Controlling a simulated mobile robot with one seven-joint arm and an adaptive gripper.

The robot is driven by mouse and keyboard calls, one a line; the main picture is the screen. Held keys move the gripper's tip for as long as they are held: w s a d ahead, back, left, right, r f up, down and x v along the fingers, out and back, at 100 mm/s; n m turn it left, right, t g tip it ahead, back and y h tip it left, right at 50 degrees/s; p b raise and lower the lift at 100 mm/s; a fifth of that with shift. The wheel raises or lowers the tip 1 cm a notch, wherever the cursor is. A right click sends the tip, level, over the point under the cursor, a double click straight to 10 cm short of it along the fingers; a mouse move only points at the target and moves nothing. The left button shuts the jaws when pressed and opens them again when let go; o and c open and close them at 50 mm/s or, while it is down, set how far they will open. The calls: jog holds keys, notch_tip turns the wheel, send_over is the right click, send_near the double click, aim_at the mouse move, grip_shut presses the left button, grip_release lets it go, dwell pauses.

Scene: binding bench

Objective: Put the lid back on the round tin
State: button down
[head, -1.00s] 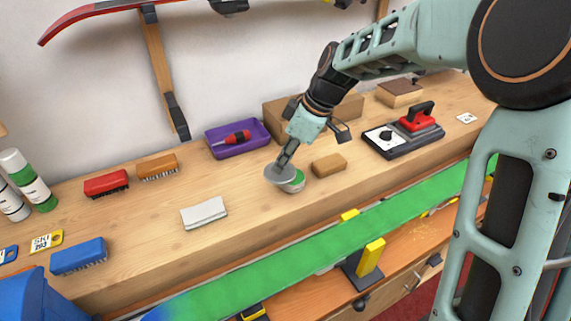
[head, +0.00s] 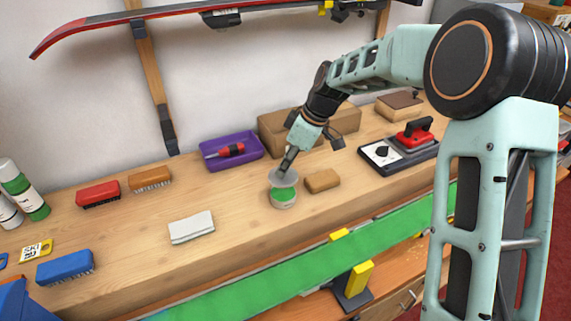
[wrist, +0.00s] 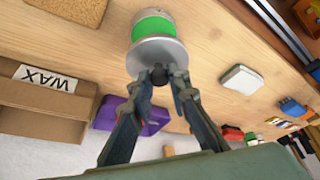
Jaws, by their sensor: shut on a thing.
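The round tin (head: 283,202), silver with a green band, stands on the bench; it also shows in the wrist view (wrist: 153,27). The grey round lid (head: 282,178) is at the tin's top, roughly in line with it. In the wrist view the lid (wrist: 150,53) has a dark knob (wrist: 159,75) in its middle. My gripper (wrist: 161,82) is shut on that knob and comes down from the upper right in the head view (head: 288,163). The lid hides the tin's opening, and I cannot tell whether lid and rim touch.
A tan block (head: 322,181) lies close to the tin's right. A purple tray (head: 246,160) with a red tool and a cardboard box (head: 272,133) stand behind. A white pad (head: 191,227) lies at left. The green ski (head: 300,284) runs along the front.

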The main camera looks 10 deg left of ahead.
aim_at(288, 176)
jog(key=shift+f+b, duration=1.75)
jog(key=shift+f, duration=1.15)
jog(key=shift+f+b, duration=0.2)
jog(key=shift+b, duration=0.45)
dwell(0.5)
jog(key=c, duration=1.8)
grip_release()
jog(key=shift+o, duration=0.3)
jog(key=o, duration=0.5)
jog(key=shift+r, duration=0.1)
